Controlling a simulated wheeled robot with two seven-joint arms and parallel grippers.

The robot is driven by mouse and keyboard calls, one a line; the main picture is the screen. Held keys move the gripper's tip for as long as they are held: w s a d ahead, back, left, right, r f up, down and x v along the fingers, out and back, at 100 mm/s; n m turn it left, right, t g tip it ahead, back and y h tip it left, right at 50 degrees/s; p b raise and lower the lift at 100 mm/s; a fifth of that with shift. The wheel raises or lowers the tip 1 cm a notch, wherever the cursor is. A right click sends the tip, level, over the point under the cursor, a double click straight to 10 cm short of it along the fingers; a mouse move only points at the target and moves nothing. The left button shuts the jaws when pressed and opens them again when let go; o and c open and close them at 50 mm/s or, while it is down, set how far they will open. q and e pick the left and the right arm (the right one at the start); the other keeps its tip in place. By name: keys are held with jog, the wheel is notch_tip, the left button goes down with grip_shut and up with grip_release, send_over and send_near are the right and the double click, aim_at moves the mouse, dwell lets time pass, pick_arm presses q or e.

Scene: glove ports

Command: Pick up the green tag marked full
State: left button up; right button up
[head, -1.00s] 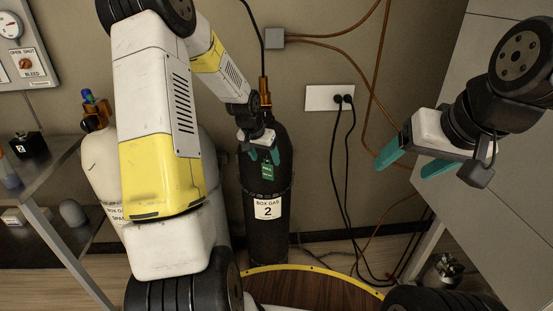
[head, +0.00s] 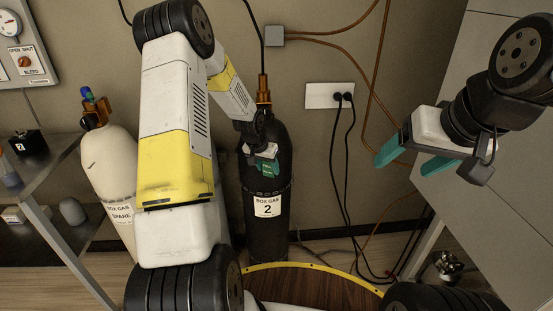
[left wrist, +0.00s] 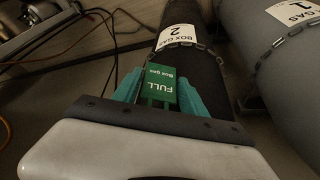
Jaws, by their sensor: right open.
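The green tag (left wrist: 161,88), printed FULL and BOX GAS, hangs at the front of the dark cylinder labelled BOX GAS 2 (head: 267,208). It also shows small in the head view (head: 267,169). In the head view the left gripper (head: 265,160) partly covers the top of the tag. My right gripper (head: 411,160) is open and empty, in the air to the right.
A pale cylinder labelled BOX GAS SPARE (head: 113,170) stands to the left, partly behind my left arm. A grey cylinder labelled 1 (left wrist: 285,60) is beside it in the wrist view. A wall outlet (head: 330,97) has hanging black cords. Shelves (head: 45,165) are at left.

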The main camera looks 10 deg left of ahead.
pick_arm(q)
grip_shut()
jog(key=shift+r, duration=0.1)
jog(key=s+a, duration=0.2)
jog(key=s, duration=0.6)
jog(key=s+a, duration=0.3)
jog(key=s, duration=0.6)
jog(key=shift+a, duration=0.35)
